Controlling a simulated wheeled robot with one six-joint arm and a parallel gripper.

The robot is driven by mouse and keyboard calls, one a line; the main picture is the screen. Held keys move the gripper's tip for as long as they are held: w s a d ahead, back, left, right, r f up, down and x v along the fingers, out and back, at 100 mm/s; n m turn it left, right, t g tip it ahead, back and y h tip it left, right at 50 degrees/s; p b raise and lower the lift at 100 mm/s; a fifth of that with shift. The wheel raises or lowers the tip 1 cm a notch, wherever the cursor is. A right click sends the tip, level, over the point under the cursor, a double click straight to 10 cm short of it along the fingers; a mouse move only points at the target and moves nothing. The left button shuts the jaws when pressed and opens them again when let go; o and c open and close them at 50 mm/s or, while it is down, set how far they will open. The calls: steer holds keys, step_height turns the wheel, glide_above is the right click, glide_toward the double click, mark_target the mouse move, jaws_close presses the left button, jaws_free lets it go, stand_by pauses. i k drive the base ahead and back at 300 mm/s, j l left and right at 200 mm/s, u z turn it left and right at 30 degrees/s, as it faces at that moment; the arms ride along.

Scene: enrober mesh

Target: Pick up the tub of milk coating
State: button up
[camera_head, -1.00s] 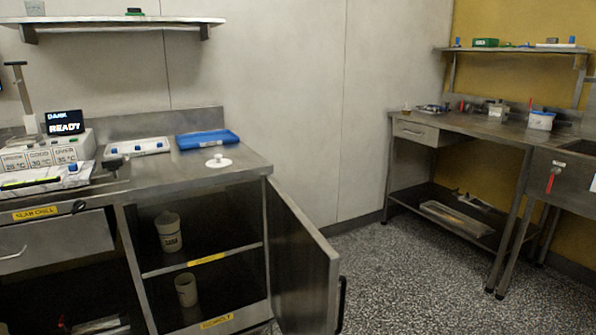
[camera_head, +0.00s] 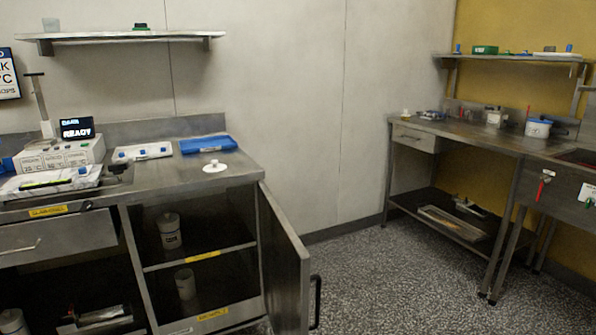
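Two pale tubs stand inside the open cupboard under the left bench. A lidded tub (camera_head: 170,230) with a dark label is on the upper shelf, and a smaller tub or cup (camera_head: 185,284) is on the lower level. The label print is too small to read, so I cannot tell which holds milk coating. Another white container (camera_head: 12,322) shows at the lower left edge, partly cut off. My gripper is not in view.
The cupboard door (camera_head: 287,262) stands open to the right, jutting over the floor. The left bench (camera_head: 225,180) carries a machine (camera_head: 58,155), a blue tray (camera_head: 208,144) and a white disc (camera_head: 215,166). Speckled floor (camera_head: 385,275) is clear towards the right bench (camera_head: 455,132).

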mark_target(184, 278)
steer(key=k+l, duration=0.15)
steer(key=l, duration=0.15)
steer(key=k, duration=0.25)
steer(key=j+z, duration=0.1)
steer(key=j, duration=0.3)
steer(key=u, duration=0.95)
